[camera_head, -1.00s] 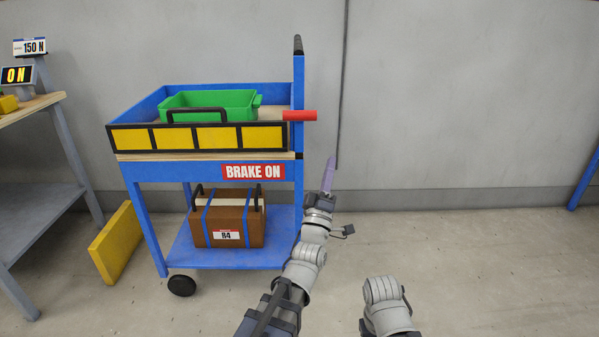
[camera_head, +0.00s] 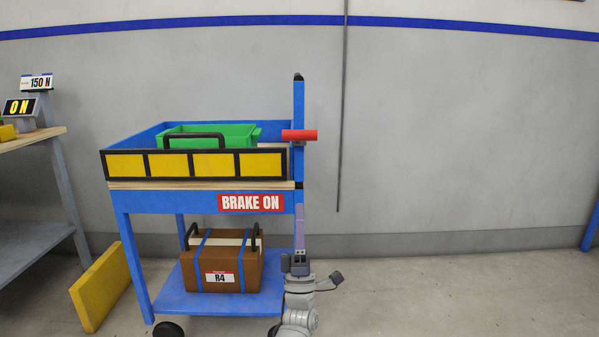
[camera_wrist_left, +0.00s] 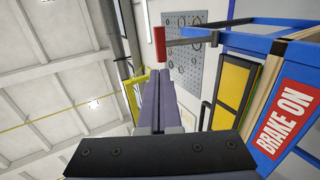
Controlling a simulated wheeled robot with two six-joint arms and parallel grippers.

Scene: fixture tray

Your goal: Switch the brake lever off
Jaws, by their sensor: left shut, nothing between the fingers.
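The brake lever's red handle (camera_head: 299,135) sticks out at the right end of the blue cart's top, by the corner post. In the left wrist view the red handle (camera_wrist_left: 160,44) is joined to a grey rod. A red sign (camera_head: 251,202) on the cart reads BRAKE ON. My left gripper (camera_head: 299,210) points upward below the handle, in front of the post. Its purple fingers are shut and empty; in the left wrist view the fingertips (camera_wrist_left: 159,73) appear just under the handle. I cannot tell the exact gap. My right gripper is out of view.
The blue cart (camera_head: 205,203) carries a green bin (camera_head: 228,133) on top and a brown case (camera_head: 220,271) on its lower shelf. A yellow block (camera_head: 101,288) leans at the left beside a bench (camera_head: 38,137). Floor right of the cart is clear.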

